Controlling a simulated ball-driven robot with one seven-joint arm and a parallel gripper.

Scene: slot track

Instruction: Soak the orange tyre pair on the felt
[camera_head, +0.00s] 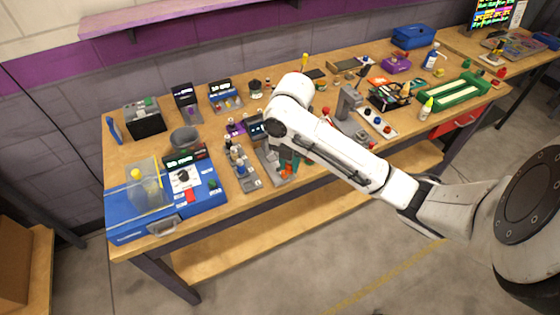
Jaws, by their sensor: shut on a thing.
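My white arm reaches across the bench from the right and its wrist bends down over the front middle. My gripper (284,157) is small, dark and mostly hidden below the wrist. Small orange pieces (287,171) show right at its tip, by the grey tray's front end; they look like the orange tyre pair, shut between the jaws, but their shape is too small to tell. A green tray (480,93) with pale strips lies at the right end of the bench. I cannot tell which surface is the felt.
A grey tray (271,176) lies under the wrist, beside a rack of small bottles (243,176). A blue station (117,230) with a clear cover fills the left front corner. A yellow-capped bottle (426,108) stands by the green tray. Several devices line the back; the bench is crowded.

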